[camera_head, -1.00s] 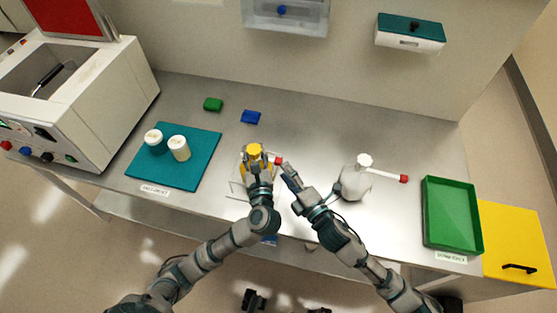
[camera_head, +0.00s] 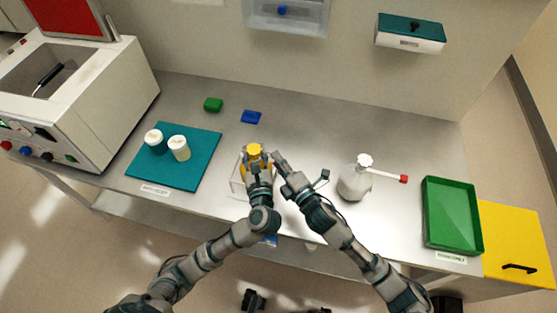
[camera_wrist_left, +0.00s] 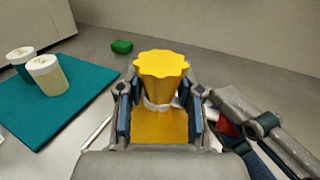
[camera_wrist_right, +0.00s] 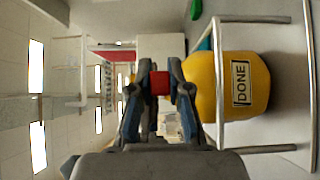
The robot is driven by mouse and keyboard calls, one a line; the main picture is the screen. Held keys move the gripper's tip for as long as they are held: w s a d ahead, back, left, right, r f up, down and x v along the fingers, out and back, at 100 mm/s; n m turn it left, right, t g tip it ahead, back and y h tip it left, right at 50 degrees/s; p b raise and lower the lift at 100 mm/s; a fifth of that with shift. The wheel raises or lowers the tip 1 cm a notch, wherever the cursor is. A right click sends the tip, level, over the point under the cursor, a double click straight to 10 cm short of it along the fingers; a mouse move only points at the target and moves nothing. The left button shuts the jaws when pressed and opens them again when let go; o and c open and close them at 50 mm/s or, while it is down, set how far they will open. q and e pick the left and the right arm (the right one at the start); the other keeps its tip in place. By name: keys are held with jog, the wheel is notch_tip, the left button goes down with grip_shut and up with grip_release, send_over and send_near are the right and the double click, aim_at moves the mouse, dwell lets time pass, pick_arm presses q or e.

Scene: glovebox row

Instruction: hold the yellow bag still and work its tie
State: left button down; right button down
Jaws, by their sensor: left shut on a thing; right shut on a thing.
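The yellow bag (camera_head: 255,150) stands upright in a wire frame (camera_wrist_right: 260,149); a DONE label (camera_wrist_right: 241,83) shows on its side. My left gripper (camera_head: 255,163) is shut on the gathered neck of the bag, its fingers on either side in the left wrist view (camera_wrist_left: 160,115). A white tie (camera_wrist_left: 158,104) goes around the neck below the flared top. Its red end (camera_wrist_left: 227,127) sticks out to the right. My right gripper (camera_head: 279,159) is shut on this red end, which shows between its fingertips in the right wrist view (camera_wrist_right: 160,84).
A teal mat (camera_head: 195,172) with two white-capped jars (camera_head: 179,148) lies left. Green (camera_head: 213,104) and blue (camera_head: 251,117) blocks lie behind the bag. A white bottle with a red-tipped spout (camera_head: 354,183) and a green tray (camera_head: 450,213) stand right.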

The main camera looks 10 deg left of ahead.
jog(key=shift+f, duration=0.1)
jog(key=d, duration=0.5)
jog(key=shift+d+f, duration=0.1)
jog(key=shift+d, duration=0.1)
jog(key=c, duration=1.1)
grip_release()
jog(key=shift+a, duration=0.1)
jog(key=v, duration=1.2)
jog(key=shift+w, duration=0.1)
